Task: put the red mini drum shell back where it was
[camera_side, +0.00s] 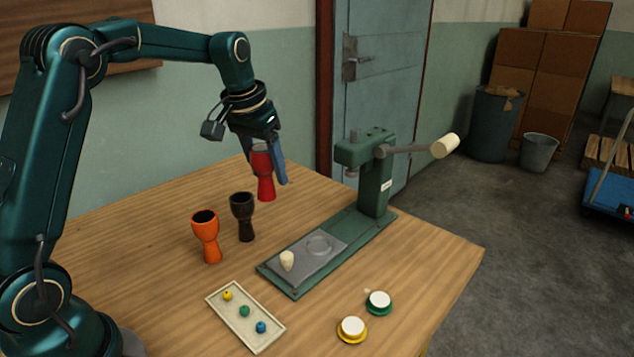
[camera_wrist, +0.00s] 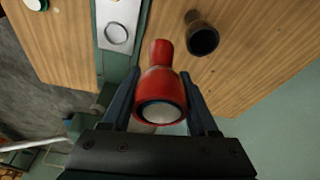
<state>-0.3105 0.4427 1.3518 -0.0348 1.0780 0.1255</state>
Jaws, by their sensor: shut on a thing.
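The red mini drum shell (camera_side: 264,184) is a goblet shape with a narrow waist. My gripper (camera_side: 274,178) is shut on it and holds it upright behind the dark drum. In the wrist view my gripper (camera_wrist: 160,82) has one finger on each side of the red shell (camera_wrist: 158,88), with its wide round rim toward the camera. I cannot tell from these views whether its foot touches the table. The dark brown drum shell (camera_side: 243,222) and the orange drum shell (camera_side: 206,238) stand upright on the table. The dark one also shows in the wrist view (camera_wrist: 203,40).
A green lever press (camera_side: 375,185) stands right of the shells; a cream peg (camera_side: 287,260) sits on its grey plate. A cream tray (camera_side: 238,335) holds yellow, green and blue balls. Two white-topped discs, green-rimmed (camera_side: 379,302) and yellow-rimmed (camera_side: 352,329), lie at front right. The table's back left is clear.

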